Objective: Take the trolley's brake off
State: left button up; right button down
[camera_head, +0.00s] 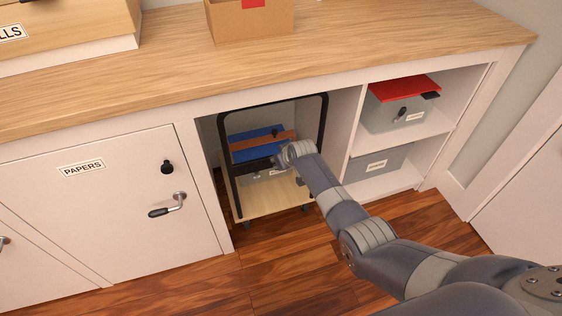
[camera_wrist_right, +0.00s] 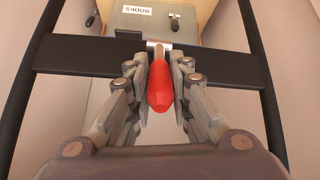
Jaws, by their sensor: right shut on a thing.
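The trolley (camera_head: 280,200) stands in the open bay under the worktop, with a wooden deck and a black hoop frame. In the right wrist view its dark crossbar (camera_wrist_right: 80,57) carries a red brake handle (camera_wrist_right: 160,88) on a short metal stem. My right gripper (camera_head: 283,160) reaches into the bay at the trolley's frame. In the wrist view its fingers (camera_wrist_right: 160,85) are closed on both sides of the red handle. The head view does not show the handle, as my right wrist covers that spot. My left gripper is out of view.
A grey box labelled BOOKS (camera_wrist_right: 128,22) and a blue item (camera_head: 255,140) are on the trolley. Bay walls are close on both sides. Shelves with grey boxes (camera_head: 385,115) stand to the right; the PAPERS door (camera_head: 85,200) is shut. The floor in front is clear.

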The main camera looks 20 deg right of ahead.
jog(key=shift+w+r+g, duration=0.25)
jog(key=shift+w+g, duration=0.1)
jog(key=shift+g, duration=0.15)
jog(key=c, duration=1.4)
grip_release()
jog(key=shift+f, duration=0.1)
jog(key=shift+c, duration=0.2)
jog(key=shift+s, duration=0.1)
jog(key=a+v, duration=0.1)
jog(key=v, duration=1.1)
jog(key=shift+d, duration=0.45)
